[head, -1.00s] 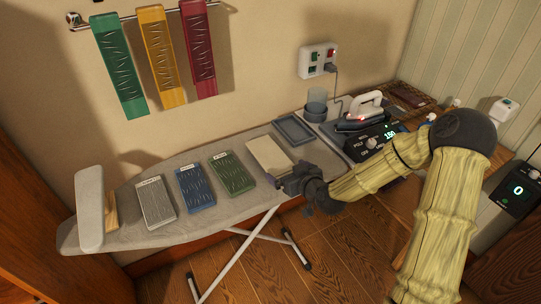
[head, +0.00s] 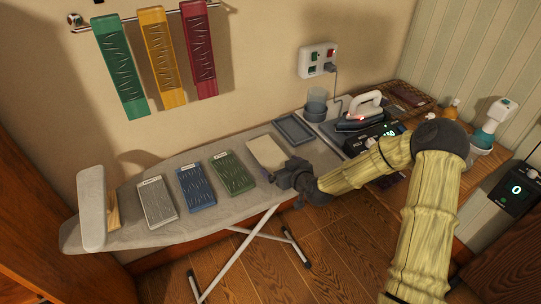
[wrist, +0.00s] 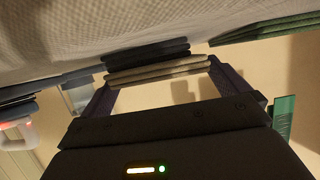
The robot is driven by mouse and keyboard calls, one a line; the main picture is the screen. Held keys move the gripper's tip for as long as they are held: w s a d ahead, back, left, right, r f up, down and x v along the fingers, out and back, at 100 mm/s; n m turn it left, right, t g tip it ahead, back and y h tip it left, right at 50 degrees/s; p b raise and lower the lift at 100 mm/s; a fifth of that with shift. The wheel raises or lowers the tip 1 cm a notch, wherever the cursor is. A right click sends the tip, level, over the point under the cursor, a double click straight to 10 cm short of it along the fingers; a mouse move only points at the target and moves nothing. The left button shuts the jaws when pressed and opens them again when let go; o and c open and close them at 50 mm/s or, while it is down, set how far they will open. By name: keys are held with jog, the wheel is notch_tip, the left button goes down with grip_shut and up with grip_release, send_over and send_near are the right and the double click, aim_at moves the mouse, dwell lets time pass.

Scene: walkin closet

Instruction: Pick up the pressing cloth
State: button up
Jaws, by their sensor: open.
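The pressing cloth appears to be the cream folded cloth (head: 267,152), lying flat on the grey ironing board (head: 130,222) between the green folded cloth and a grey tray. My gripper (head: 280,172) is at the cloth's near right edge, low over the board's front side. In the wrist view, which looks upside down, the cream layers (wrist: 158,73) lie ahead between my open fingers (wrist: 160,82), with dark layers (wrist: 147,52) between them and the board. I cannot tell whether either finger touches the cloth.
Green (head: 232,174), blue (head: 196,187) and grey (head: 157,203) folded cloths lie to the left. The grey tray (head: 294,129) is behind right. An iron (head: 361,115) stands further right, its light red. Bottles (head: 493,122) stand on the right-hand counter. Open floor lies in front.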

jog(key=c, duration=0.9)
jog(key=shift+r, duration=0.1)
notch_tip(320, 180, up, 10)
jog(key=shift+f, duration=0.1)
dwell(0.6)
